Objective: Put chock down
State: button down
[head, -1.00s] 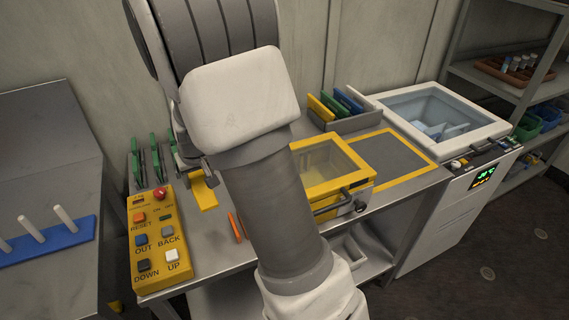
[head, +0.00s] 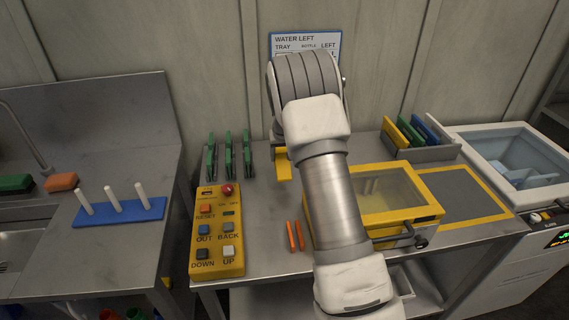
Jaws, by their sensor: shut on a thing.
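The yellow chock (head: 284,165) is a flat yellow piece at the back of the grey bench, just right of the green clips. My gripper (head: 279,146) is at its upper end, shut on it, and is mostly hidden behind my arm. The chock hangs at or just above the bench top; I cannot tell whether it touches.
A yellow button panel (head: 217,232) is at left front, with green clips (head: 229,155) behind it. Two orange rods (head: 295,236) lie in front of the chock. A yellow-framed box (head: 405,215) is right of my arm. A yellow-bordered grey mat (head: 462,195) is bare.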

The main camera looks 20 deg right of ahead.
aim_at(283, 164)
jog(key=shift+w+d+f, duration=0.4)
jog(key=shift+w+f, duration=0.15)
jog(key=shift+w, duration=0.15)
jog(key=shift+f, duration=1.85)
jog(key=shift+f, duration=0.25)
jog(key=shift+c, duration=0.9)
grip_release()
jog(key=shift+r, duration=0.1)
